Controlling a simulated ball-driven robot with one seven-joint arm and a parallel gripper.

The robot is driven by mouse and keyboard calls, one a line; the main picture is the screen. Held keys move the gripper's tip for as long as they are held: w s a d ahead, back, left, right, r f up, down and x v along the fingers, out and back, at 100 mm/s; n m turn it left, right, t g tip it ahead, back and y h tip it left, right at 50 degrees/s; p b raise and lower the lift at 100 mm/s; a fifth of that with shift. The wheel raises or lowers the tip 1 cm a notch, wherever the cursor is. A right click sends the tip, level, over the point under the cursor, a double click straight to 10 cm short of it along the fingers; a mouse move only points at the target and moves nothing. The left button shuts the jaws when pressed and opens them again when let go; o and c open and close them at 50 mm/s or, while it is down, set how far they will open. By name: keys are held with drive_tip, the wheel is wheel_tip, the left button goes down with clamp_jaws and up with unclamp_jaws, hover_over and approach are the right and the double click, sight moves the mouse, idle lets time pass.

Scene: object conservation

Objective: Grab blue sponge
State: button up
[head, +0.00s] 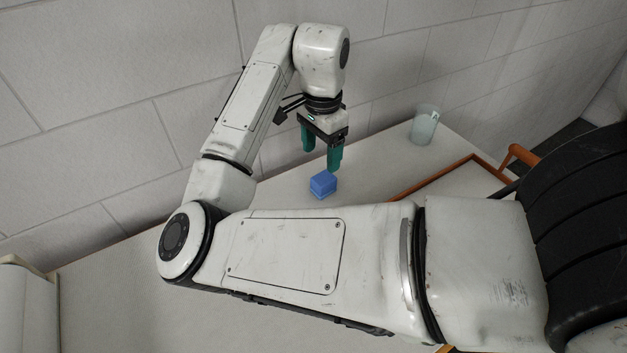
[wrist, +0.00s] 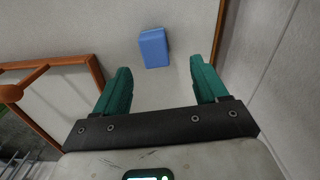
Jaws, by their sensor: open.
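The blue sponge (head: 323,184) is a small block lying on the white table, just below my gripper in the head view. In the wrist view the sponge (wrist: 154,47) lies beyond the fingertips, between their lines and a little nearer the left one. My gripper (head: 320,160) has green fingers pointing down. They are apart with nothing between them, and they also show open in the wrist view (wrist: 160,78). The sponge is not between the fingers. The exact height of the fingertips over the table is hard to tell.
A translucent cup (head: 424,127) stands on the table toward the right back. A tray with a brown wooden rim (head: 430,178) lies right of the sponge. A block wall (head: 120,120) rises behind the table. The table around the sponge is clear.

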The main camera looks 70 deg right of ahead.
sight(324, 178)
wheel_tip(324, 178, down, 3)
drive_tip(key=shift+s+a+f+p, duration=0.1)
drive_tip(key=shift+s+f+p, duration=0.1)
drive_tip(key=shift+f, duration=0.7)
drive_tip(key=shift+s+f+p, duration=0.1)
drive_tip(key=shift+f+p, duration=0.1)
drive_tip(key=shift+f, duration=0.65)
drive_tip(key=shift+s+a+f+p, duration=0.1)
drive_tip(key=shift+s+f+p, duration=0.1)
drive_tip(key=shift+f, duration=0.7)
drive_tip(key=c, duration=1)
drive_tip(key=shift+c, duration=0.2)
